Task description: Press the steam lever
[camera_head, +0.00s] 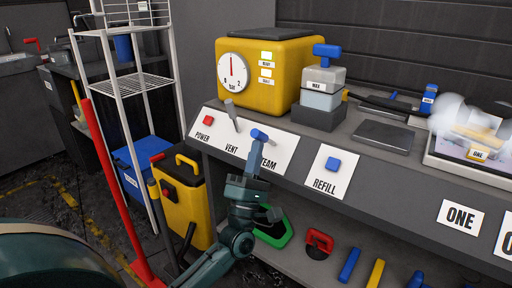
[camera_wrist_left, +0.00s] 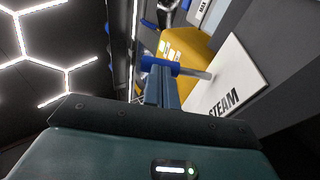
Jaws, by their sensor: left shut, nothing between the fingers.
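The steam lever has a blue handle (camera_head: 260,136) and stands out from a white plate marked STEAM (camera_head: 280,151). In the left wrist view the blue handle (camera_wrist_left: 154,64) sits on a grey shaft that runs to the plate (camera_wrist_left: 232,85). My left gripper (camera_head: 257,148) is shut and empty, its fingers pointing up just below the handle. In the left wrist view the closed fingers (camera_wrist_left: 161,82) overlap the handle's lower edge; I cannot tell whether they touch it. My right gripper is not in view.
Left of the lever are a grey VENT lever (camera_head: 231,110) and a red POWER button (camera_head: 208,120). To the right is a blue REFILL button (camera_head: 333,163). A yellow machine with a dial (camera_head: 285,85) stands behind. White vapour (camera_head: 470,120) hangs over the right tray.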

